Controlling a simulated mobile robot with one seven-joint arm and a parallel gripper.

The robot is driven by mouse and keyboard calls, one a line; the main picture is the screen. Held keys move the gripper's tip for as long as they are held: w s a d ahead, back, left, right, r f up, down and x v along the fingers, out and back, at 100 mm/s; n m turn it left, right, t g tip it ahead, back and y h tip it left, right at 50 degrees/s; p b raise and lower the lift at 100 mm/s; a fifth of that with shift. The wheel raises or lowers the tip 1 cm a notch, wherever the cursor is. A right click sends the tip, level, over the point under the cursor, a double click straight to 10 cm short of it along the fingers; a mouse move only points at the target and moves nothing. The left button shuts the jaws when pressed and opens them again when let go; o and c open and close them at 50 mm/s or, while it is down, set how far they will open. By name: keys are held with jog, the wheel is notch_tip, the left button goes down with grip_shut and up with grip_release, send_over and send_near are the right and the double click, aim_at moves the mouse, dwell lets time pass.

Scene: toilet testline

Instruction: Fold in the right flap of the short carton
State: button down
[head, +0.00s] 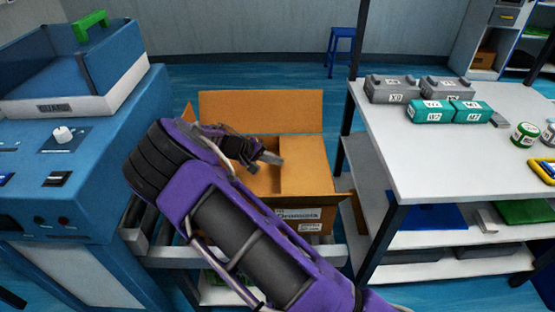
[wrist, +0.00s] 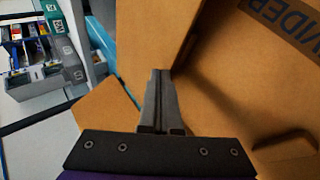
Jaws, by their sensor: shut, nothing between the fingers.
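The short carton (head: 318,219) is open-topped brown cardboard with a white label on its front. Its back flap (head: 260,112) stands up. A lighter panel (head: 305,165) shows at the right of the opening; I cannot tell whether it is the right flap or an inner wall. My gripper (head: 272,158) is shut and empty over the opening, with its tips close to this panel. In the wrist view the closed fingers (wrist: 160,75) overlap cardboard; contact is unclear. Printed cardboard (wrist: 230,85) lies on the right there. My arm hides the carton's left and part of its front.
The carton stands on a roller conveyor (head: 165,254). A blue machine (head: 75,205) is close on the left. A white-topped shelf table (head: 430,165) with grey and teal boxes (head: 430,111) is close on the right. Blue floor is clear behind the carton.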

jog(key=shift+f, duration=0.35)
dwell(0.3)
